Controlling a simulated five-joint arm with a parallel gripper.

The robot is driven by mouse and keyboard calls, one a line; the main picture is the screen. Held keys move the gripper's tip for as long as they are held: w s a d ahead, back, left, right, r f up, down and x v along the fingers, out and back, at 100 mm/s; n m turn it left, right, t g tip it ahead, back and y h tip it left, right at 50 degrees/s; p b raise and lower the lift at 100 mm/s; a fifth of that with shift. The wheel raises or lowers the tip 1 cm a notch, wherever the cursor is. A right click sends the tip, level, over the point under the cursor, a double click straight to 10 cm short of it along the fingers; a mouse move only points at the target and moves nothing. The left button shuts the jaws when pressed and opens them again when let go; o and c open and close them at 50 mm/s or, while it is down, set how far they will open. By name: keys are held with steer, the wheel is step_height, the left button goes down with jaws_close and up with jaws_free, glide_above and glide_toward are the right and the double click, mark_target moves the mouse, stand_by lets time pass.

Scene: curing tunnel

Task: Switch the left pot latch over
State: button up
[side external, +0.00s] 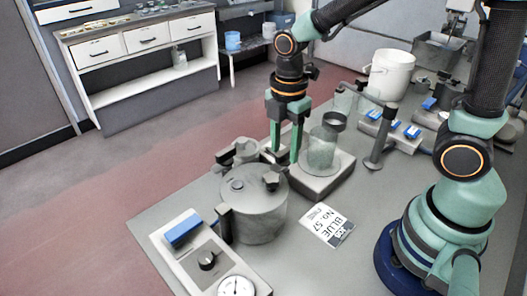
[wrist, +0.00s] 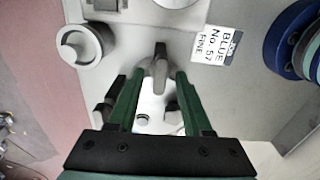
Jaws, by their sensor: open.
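A grey lidded pot (side external: 258,222) stands near the table's front left. A dark latch (side external: 272,181) sits at its right rim. In the wrist view a grey latch lever (wrist: 158,69) stands up at the pot's far edge, between the fingertips' lines. My gripper (side external: 283,158) is open and points down above and just behind that latch. In the wrist view my gripper (wrist: 157,78) has a finger on each side of the lever, with nothing clearly held. Contact cannot be told. The fingers partly hide the pot's sides.
A glass jar (side external: 321,152) on a grey block (side external: 323,179) stands close right of my gripper. A printed card (side external: 327,225) lies in front. A control box (side external: 208,258) with a knob, gauge and blue piece is front left. A white bucket (side external: 390,74) is farther back.

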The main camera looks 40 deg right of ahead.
mark_target(288, 150)
step_height(288, 150, up, 12)
stand_by(0.6)
steer(key=s+d+m+t, duration=0.3)
steer(key=d+m+t, duration=0.2)
steer(key=m, duration=1.3)
steer(key=shift+s+d+f+t, duration=0.3)
steer(key=shift+d+f, duration=0.15)
steer(key=shift+d, duration=0.15)
